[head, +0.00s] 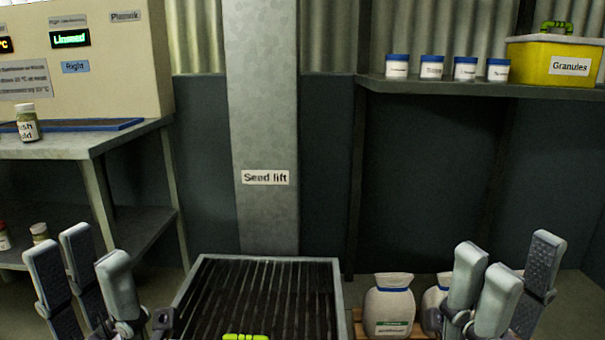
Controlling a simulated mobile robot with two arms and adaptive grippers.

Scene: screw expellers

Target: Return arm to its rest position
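My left gripper (82,275) is at the lower left of the head view, with its fingers spread apart and nothing between them. My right gripper (502,283) is at the lower right, also with its fingers spread and nothing seen between them. The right gripper is in front of part of a white sack. Both grippers point upward in the picture. The lower parts of both arms are cut off by the bottom edge.
A slatted grate (262,300) lies between the grippers, below the Seed lift column (262,120). White sacks (390,305) stand right of it. A bench (80,145) with a jar (27,122) is left. A shelf (480,88) holds several tubs and a yellow Granules box (553,62).

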